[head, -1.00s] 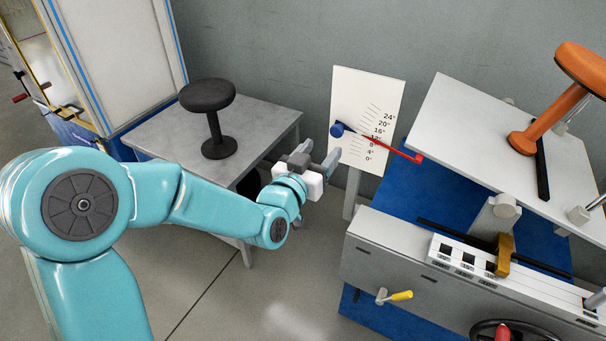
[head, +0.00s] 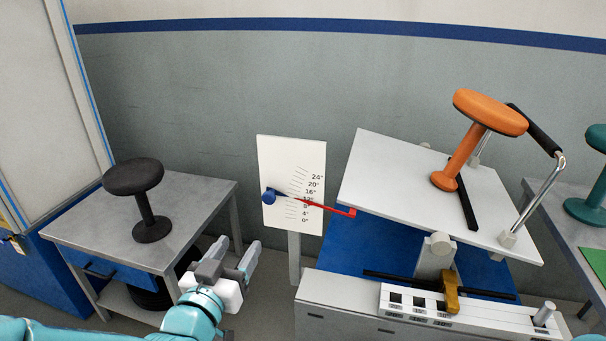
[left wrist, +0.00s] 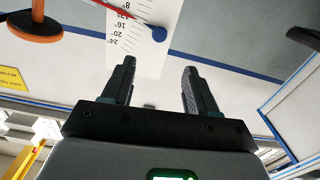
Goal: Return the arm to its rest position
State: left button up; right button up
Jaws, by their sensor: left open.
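My left gripper (head: 232,262) is open and empty in the lower left-middle of the head view, in front of the gap between the grey side table and the scale board. Its two fingers (left wrist: 158,88) stand apart with nothing between them in the left wrist view. My teal left arm (head: 190,318) comes in along the bottom edge. The gripper touches nothing that I can see. My right gripper is not in view.
A black stool (head: 150,205) stands on the grey table (head: 200,200). The white angle board (head: 290,165) has a red pointer (head: 325,206). An orange stool (head: 465,150) stands on the tilted white plate (head: 385,180). A teal stool (head: 592,205) is at the right.

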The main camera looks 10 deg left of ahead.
pick_arm(q)
jog(key=s+d+f+g+h, duration=0.15)
jog(key=f+g, duration=0.25)
jog(key=f, duration=0.9)
jog(key=s+d+f+g, duration=0.1)
jog(key=d+f+g, duration=0.25)
jog(key=f, duration=0.85)
jog(key=s+d+f+n+g+h, duration=0.1)
jog(key=s+d+f+g, duration=0.3)
jog(key=s+f, duration=0.45)
jog(key=s+d+f+n+g+h, duration=0.1)
jog(key=s+d+f+g, duration=0.1)
jog(key=s+f+g, duration=0.6)
notch_tip(320, 180, up, 15)
jog(key=t+p, duration=0.2)
jog(key=p, duration=1.2)
jog(key=shift+s+a, duration=0.3)
jog(key=shift+s, duration=0.15)
